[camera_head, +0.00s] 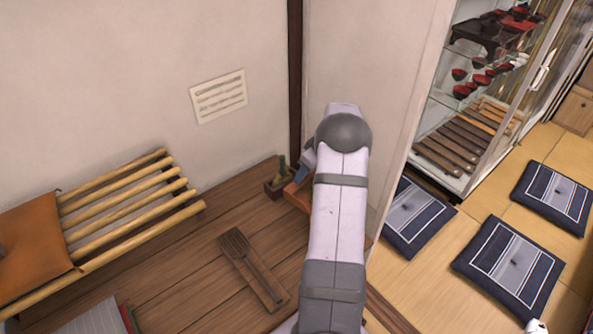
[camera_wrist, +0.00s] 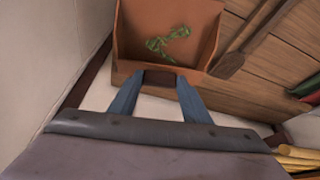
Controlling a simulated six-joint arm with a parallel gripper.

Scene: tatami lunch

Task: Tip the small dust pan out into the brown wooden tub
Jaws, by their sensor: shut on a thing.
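The small dust pan (camera_wrist: 200,22) is orange-brown with raised sides. It holds a few crumpled green scraps (camera_wrist: 167,44) on its floor. My gripper (camera_wrist: 158,78), with blue fingers, is shut on its short dark handle. In the head view my arm hides most of the pan; an orange-brown part (camera_head: 297,197) shows left of the arm. I cannot tell whether this box is the wooden tub; no other tub is clearly in view.
A wooden fork-ended utensil (camera_head: 252,268) lies on the plank surface (camera_head: 190,262). A bamboo rack (camera_head: 135,200) with an orange-brown cushion (camera_head: 35,250) is at left. A wall and dark post (camera_head: 295,80) stand behind. Floor cushions (camera_head: 510,268) lie at right.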

